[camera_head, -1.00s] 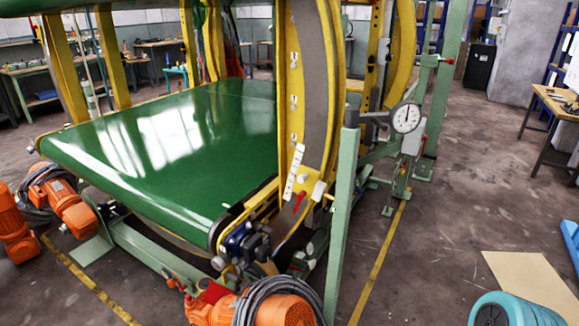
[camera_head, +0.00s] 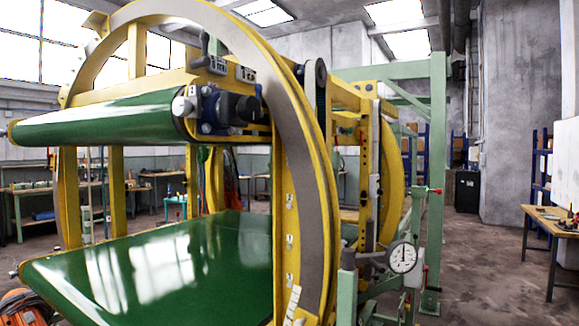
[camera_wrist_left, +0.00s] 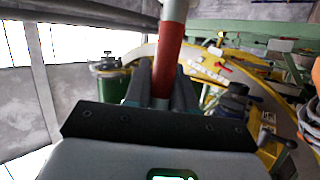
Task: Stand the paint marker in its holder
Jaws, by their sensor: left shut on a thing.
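In the left wrist view the paint marker (camera_wrist_left: 168,55) is a red tube with a pale grey upper end, cut off by the top edge. My left gripper (camera_wrist_left: 160,88) is shut on its lower part and holds it nearly upright, leaning slightly right. Neither gripper nor the marker shows in the head view. I cannot make out the marker's holder for certain in either view. My right gripper is not in view.
The ring machine, with a large yellow ring (camera_head: 305,150) and a green belt (camera_head: 160,265), fills the left and middle. A dial gauge (camera_head: 402,257) stands at its right side. A workbench (camera_head: 552,222) is at the far right, with bare floor between.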

